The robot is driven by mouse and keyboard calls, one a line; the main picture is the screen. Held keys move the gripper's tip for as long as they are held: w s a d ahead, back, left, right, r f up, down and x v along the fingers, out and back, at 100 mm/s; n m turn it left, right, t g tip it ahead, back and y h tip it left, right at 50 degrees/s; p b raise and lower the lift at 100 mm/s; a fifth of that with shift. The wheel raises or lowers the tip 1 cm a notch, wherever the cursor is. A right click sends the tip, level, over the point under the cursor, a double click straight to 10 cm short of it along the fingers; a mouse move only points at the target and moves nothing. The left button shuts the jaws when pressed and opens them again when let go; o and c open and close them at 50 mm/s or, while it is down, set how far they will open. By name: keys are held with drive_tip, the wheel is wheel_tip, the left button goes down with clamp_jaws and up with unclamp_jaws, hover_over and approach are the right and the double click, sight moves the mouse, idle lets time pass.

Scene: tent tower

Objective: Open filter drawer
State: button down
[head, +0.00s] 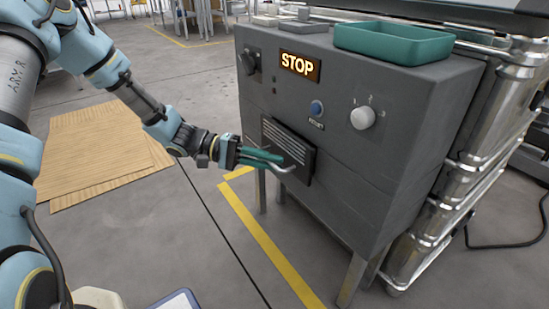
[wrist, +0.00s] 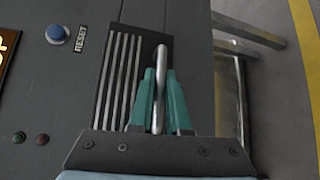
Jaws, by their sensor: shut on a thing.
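The filter drawer (head: 288,148) is a black slotted panel low on the front of a grey machine cabinet. It also shows in the wrist view (wrist: 120,75), where it looks turned sideways. Its handle is a bent metal bar (wrist: 161,58) along one edge of the panel. My gripper (head: 275,160) has green fingers and reaches the handle from the left. In the wrist view the fingers (wrist: 160,92) are on both sides of the bar, shut on it. The drawer front looks about flush with the cabinet; a small gap cannot be told.
The grey cabinet (head: 335,190) carries a lit STOP sign (head: 300,66), a blue reset button (head: 316,107), a white knob (head: 362,118) and a black knob (head: 248,62). A green tray (head: 392,50) sits on top. Cardboard sheets (head: 95,150) lie on the floor.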

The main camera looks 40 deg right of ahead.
drive_tip(key=a+p, duration=0.4)
drive_tip(key=a, duration=0.8)
drive_tip(key=shift+w+a, duration=0.35)
drive_tip(key=shift+w, duration=0.05)
drive_tip(key=shift+f, duration=0.1)
drive_tip(key=c, duration=0.9)
unclamp_jaws()
drive_tip(key=p+v, duration=0.2)
drive_tip(key=v, duration=0.8)
drive_tip(key=shift+w+a+p, duration=0.25)
drive_tip(key=shift+w+p, duration=0.05)
drive_tip(key=shift+p, duration=0.05)
